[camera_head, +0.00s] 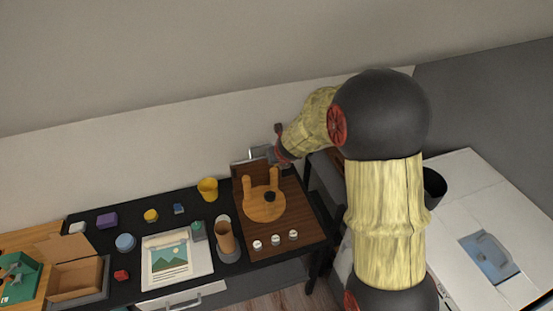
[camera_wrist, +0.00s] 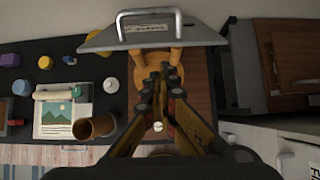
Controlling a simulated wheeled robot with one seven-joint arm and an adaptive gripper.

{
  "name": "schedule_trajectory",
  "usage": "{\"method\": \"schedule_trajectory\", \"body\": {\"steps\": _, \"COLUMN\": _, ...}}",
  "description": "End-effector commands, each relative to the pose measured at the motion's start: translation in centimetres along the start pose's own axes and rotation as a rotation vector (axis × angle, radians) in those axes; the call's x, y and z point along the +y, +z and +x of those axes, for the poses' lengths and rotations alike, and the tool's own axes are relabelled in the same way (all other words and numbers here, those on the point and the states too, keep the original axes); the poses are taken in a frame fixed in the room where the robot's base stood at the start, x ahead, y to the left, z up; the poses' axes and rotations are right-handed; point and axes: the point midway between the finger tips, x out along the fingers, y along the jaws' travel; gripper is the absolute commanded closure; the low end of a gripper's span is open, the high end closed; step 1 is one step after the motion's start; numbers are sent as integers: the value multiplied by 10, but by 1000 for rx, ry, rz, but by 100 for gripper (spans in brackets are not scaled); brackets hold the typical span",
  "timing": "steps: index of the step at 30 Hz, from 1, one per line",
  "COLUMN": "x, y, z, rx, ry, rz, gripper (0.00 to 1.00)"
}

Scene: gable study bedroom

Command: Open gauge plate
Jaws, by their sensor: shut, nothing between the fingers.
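A grey plate with a pale bar handle (camera_wrist: 150,22), which I take as the gauge plate (camera_wrist: 108,38), shows at the top of the wrist view. It carries a small label and stands beyond a round wooden piece with two upright posts (camera_head: 264,206). My gripper (camera_wrist: 168,72) is shut and empty, with its fingertips over the wooden piece in the picture and below the handle. They appear apart from the handle. In the head view my gripper is at the back of the brown board, partly hidden by its own wrist, and its fingertips are hard to make out.
The dark brown board (camera_head: 306,222) lies on a black desk with several small white knobs at its front. A brown cylinder (camera_head: 225,238), yellow cup (camera_head: 208,189) and picture sheet (camera_head: 177,262) are to the left. A white cabinet (camera_head: 490,190) stands at right. The wall is close behind.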

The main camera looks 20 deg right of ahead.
Motion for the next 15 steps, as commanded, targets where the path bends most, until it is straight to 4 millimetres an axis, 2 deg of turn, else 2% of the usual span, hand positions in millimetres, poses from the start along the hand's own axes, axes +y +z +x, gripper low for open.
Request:
{"method": "schedule_trajectory", "body": {"steps": 9, "x": 0, "y": 1, "z": -32, "rx": -3, "ry": 1, "rz": -3, "gripper": 100}}
{"method": "schedule_trajectory", "body": {"steps": 15, "x": 0, "y": 0, "z": -44, "rx": -2, "ry": 0, "rz": -1, "gripper": 100}}
